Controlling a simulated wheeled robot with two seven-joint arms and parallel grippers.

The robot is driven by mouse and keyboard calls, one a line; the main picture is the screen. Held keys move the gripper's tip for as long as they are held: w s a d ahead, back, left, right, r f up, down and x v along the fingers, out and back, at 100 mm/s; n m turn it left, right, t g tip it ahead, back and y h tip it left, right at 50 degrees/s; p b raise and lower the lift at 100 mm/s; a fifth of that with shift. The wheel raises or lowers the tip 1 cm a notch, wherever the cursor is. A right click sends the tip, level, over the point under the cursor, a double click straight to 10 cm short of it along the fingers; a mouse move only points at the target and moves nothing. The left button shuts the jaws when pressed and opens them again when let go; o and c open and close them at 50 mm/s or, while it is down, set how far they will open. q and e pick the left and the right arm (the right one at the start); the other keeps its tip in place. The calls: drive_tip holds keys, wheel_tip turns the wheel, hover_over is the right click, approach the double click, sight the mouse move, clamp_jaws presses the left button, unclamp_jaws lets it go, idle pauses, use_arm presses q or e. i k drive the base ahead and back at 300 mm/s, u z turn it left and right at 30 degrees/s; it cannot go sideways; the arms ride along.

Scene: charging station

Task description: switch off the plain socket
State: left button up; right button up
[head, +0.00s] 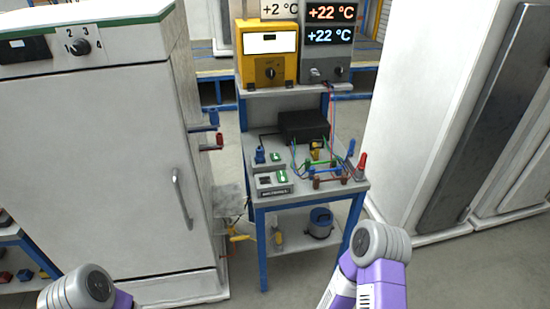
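Two small grey socket units sit at the left side of the blue-legged table. The rear unit (268,163) has a blue plug or knob standing up on it and a small green switch. The front unit (273,189) has a dark square socket face, a green switch (282,179), and a label on its front edge that is too small to read. Nothing is plugged into the front unit. I cannot tell the switch positions. Only purple and grey links of my two arms show at the bottom; both my grippers are out of view.
The table (320,193) also carries coloured wires, a red clamp (361,165) and a black box (303,125). A yellow meter (267,65) and grey temperature display (328,45) stand on the shelf above. A large white cabinet (100,170) stands close on the left, another on the right.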

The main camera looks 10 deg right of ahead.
sight(275, 157)
drive_tip(key=i, duration=1.05)
drive_tip(key=u, duration=0.45)
